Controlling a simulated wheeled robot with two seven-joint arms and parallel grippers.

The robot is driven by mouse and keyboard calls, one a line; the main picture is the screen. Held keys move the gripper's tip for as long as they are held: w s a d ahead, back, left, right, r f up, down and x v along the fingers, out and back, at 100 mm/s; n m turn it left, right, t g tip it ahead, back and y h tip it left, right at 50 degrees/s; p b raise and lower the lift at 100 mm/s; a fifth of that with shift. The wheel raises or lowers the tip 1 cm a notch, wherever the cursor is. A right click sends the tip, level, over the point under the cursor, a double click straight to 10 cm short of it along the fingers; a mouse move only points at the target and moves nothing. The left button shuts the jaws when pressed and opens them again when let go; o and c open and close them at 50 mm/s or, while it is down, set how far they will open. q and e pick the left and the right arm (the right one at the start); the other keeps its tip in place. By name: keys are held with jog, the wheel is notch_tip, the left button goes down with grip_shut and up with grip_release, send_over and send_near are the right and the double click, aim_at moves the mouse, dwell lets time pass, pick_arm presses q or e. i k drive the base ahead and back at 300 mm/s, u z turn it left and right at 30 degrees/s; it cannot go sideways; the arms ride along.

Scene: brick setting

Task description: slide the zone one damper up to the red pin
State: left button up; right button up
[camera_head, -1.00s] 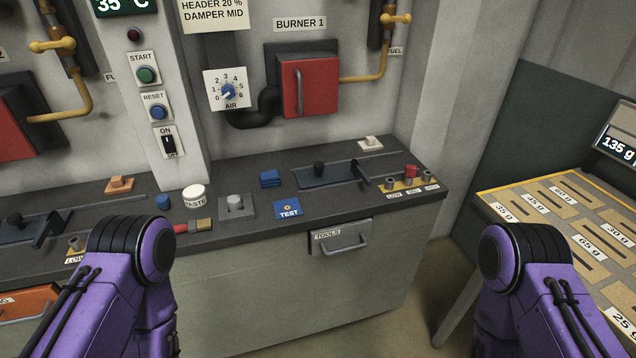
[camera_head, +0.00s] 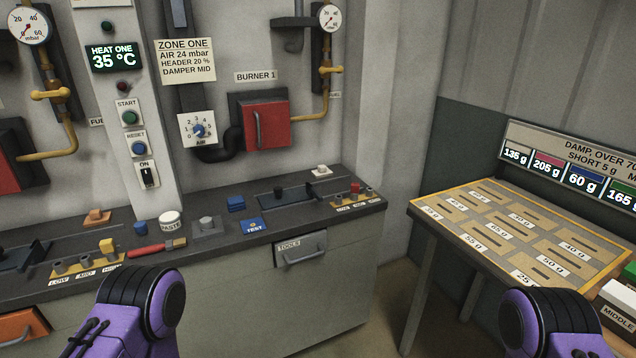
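The zone one damper looks to be the dark blue-grey sliding plate (camera_head: 290,197) on the counter below BURNER 1. It has an upright black knob (camera_head: 278,192) and a raised bracket at its right end. A thin slot runs on to the right behind it. The red pin (camera_head: 355,187) stands upright in what looks like the middle hole of a tan three-hole strip (camera_head: 340,204), right of the plate's bracket. Only my two purple arm links show at the bottom edge; both grippers are out of view, well short of the damper.
A second dark slide (camera_head: 20,257) and a strip with a yellow pin (camera_head: 106,246) lie at the left. A paste tub (camera_head: 170,219), brush (camera_head: 158,247), blue TEST block (camera_head: 251,226) and grey block (camera_head: 207,224) stand on the counter (camera_head: 232,256). A weights table (camera_head: 420,211) stands right.

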aim_at(280, 197)
jog(key=z, duration=0.5)
jog(key=i, duration=1)
jog(key=u, duration=0.5)
